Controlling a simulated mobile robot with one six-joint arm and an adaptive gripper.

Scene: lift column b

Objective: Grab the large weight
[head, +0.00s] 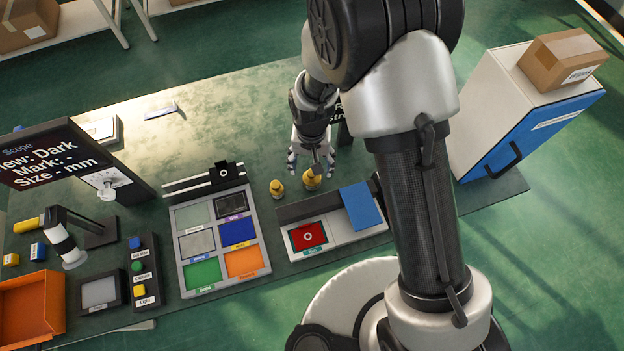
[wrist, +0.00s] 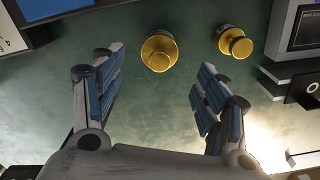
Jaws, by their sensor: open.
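Two brass weights stand on the green table. The large weight (head: 312,181) is the right one in the head view, just in front of my gripper (head: 311,164). In the wrist view the large weight (wrist: 159,51) shows beyond and between the spread fingertips (wrist: 161,64), near the top middle. The small weight (head: 277,189) stands to its left in the head view. It shows to the right of the large one in the wrist view (wrist: 235,42). My gripper is open and empty, with its fingers pointing down. No contact with either weight is visible.
A tray of coloured squares (head: 212,283) stands left of the weights. A device with a red square (head: 330,241) and a blue panel (head: 361,206) stands in front. A white and blue case (head: 520,115) stands right. The table behind the tray is mostly clear.

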